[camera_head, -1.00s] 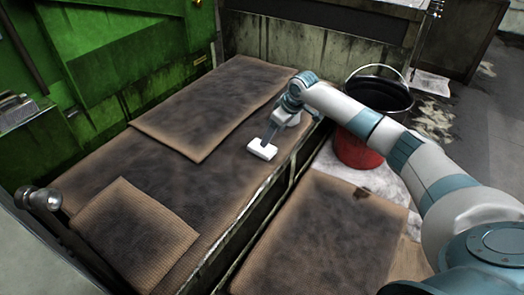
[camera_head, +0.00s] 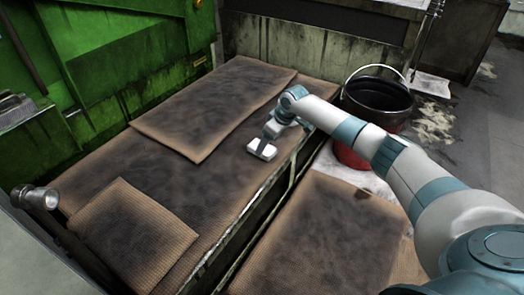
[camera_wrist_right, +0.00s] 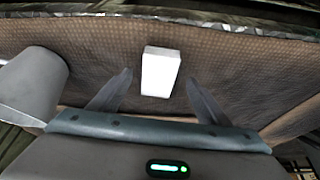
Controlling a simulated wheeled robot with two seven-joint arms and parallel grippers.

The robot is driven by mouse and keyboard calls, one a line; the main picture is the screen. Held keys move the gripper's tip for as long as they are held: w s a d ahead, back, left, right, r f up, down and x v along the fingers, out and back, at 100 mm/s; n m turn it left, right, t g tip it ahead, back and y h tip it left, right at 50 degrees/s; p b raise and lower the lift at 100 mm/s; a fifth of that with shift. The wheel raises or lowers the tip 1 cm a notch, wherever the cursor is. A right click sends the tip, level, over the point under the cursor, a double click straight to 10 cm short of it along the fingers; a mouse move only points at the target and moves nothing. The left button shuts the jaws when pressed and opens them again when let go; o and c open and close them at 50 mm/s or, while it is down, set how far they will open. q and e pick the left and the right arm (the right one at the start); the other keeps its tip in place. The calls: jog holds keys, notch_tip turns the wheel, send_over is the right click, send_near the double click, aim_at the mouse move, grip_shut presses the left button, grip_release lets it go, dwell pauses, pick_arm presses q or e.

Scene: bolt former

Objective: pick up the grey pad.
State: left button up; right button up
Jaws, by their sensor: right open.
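The grey pad (camera_head: 262,149), a small pale block, lies on the brown stained matting near the right edge of the bench. My right gripper (camera_head: 267,138) is directly at it, pointing down, and partly covers its far side in the head view. In the right wrist view the pad (camera_wrist_right: 161,72) stands out whitish between the two spread fingers of my right gripper (camera_wrist_right: 159,78). A gap shows on each side of it, so the fingers are open and not closed on it. My left gripper is not in view.
A brown mat (camera_head: 212,105) lies just left of the pad, and a smaller one (camera_head: 133,235) lies nearer. A black bucket (camera_head: 377,98) stands right of the bench beside my right arm. A green machine wall (camera_head: 110,60) rises at the left.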

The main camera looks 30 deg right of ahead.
aim_at(266, 149)
jog(key=shift+x, duration=1.5)
jog(key=shift+d, duration=0.1)
jog(key=c, duration=1.1)
